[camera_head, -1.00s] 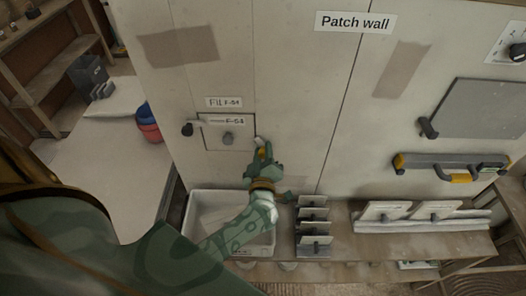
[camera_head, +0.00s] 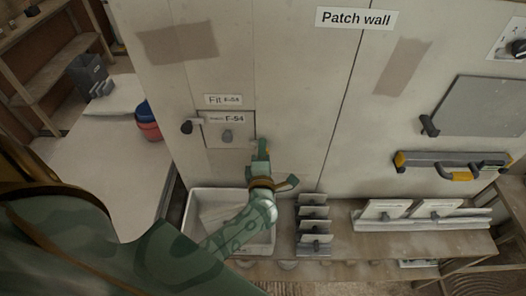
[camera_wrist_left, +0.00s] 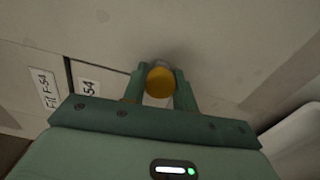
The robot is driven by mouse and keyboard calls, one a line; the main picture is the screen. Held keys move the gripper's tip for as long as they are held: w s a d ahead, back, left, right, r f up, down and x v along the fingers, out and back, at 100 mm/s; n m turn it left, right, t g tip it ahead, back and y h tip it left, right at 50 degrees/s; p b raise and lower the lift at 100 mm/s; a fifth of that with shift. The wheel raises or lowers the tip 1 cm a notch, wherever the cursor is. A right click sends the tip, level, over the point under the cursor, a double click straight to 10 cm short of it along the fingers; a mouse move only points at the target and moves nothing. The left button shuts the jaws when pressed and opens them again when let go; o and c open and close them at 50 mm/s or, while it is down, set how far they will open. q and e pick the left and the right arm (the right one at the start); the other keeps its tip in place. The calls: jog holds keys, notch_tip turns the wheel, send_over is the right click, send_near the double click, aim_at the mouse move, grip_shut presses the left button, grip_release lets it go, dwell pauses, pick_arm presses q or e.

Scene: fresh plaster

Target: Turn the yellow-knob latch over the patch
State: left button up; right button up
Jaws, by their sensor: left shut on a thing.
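My left gripper (camera_head: 262,146) is at the patch's right edge. In the left wrist view the gripper (camera_wrist_left: 159,84) is shut on the yellow knob (camera_wrist_left: 160,82), with a finger on each side. A pale piece of the latch (camera_wrist_left: 155,101) shows just below the knob. The gripper hides the latch in the head view, so I cannot tell its angle. My right gripper is out of view.
A white bin (camera_head: 196,200) stands below the patch, under my left forearm. A rack of several plates (camera_head: 314,226) is right of it on the bench. A yellow-and-grey level (camera_head: 450,163) hangs on the right wall. The wall around the patch is clear.

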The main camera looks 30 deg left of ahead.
pick_arm(q)
jog(key=shift+f+n, duration=0.1)
jog(key=shift+n, duration=0.8)
jog(key=o, duration=1)
jog(key=shift+s+d, duration=0.1)
jog(key=b+v, duration=0.1)
jog(key=v, duration=1.5)
jog(key=shift+s, duration=0.15)
